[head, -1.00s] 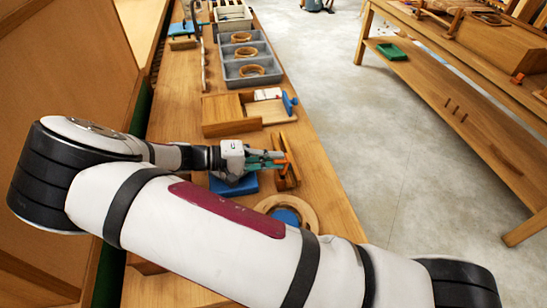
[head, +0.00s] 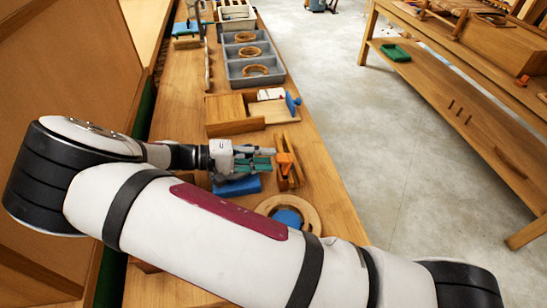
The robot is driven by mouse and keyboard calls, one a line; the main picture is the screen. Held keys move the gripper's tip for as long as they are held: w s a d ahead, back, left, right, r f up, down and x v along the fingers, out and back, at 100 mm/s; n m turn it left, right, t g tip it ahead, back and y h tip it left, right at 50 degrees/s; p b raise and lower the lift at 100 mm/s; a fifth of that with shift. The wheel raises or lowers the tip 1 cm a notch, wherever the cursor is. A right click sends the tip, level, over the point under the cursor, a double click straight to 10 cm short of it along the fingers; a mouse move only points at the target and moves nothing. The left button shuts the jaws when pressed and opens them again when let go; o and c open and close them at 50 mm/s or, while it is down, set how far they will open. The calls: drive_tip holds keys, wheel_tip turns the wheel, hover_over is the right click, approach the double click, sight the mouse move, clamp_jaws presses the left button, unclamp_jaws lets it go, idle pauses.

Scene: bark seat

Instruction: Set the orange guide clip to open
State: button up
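The orange guide clip (head: 285,162) sits on a small slotted wooden block (head: 293,172) on the bench. My gripper (head: 270,158) is just left of the clip, with its green-padded fingers pointing right toward it. A small gap shows between the fingertips and the clip. The fingers look parted, with nothing seen between them. The clip's exact setting is too small to tell.
A blue block (head: 237,187) lies below my gripper. A wooden ring with a blue centre (head: 312,218) is nearer, partly behind my arm. A wooden box (head: 225,116) and a grey tray (head: 234,73) with rings stand farther back. The bench's right edge is close.

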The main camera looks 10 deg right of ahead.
drive_tip(key=v, duration=0.8)
drive_tip(key=shift+a, duration=0.35)
drive_tip(key=shift+r, duration=0.1)
drive_tip(key=s+d+r+g+y, duration=0.1)
drive_tip(key=s+d+r+y, duration=0.3)
drive_tip(key=d+r+y, duration=0.3)
drive_tip(key=s+d+r+g+y, duration=0.2)
drive_tip(key=s+d+r+y, duration=0.2)
drive_tip(key=d+r, duration=0.4)
drive_tip(key=s+d+r+t+y, duration=0.2)
drive_tip(key=s+r+t, duration=0.1)
drive_tip(key=s, duration=0.5)
drive_tip(key=s+d+r+t+y+p, duration=0.1)
drive_tip(key=s+d+r+t+y, duration=0.1)
drive_tip(key=s+r, duration=0.4)
drive_tip(key=s+d+t, duration=0.1)
drive_tip(key=s+t, duration=0.1)
drive_tip(key=s, duration=0.1)
drive_tip(key=shift+r, duration=0.2)
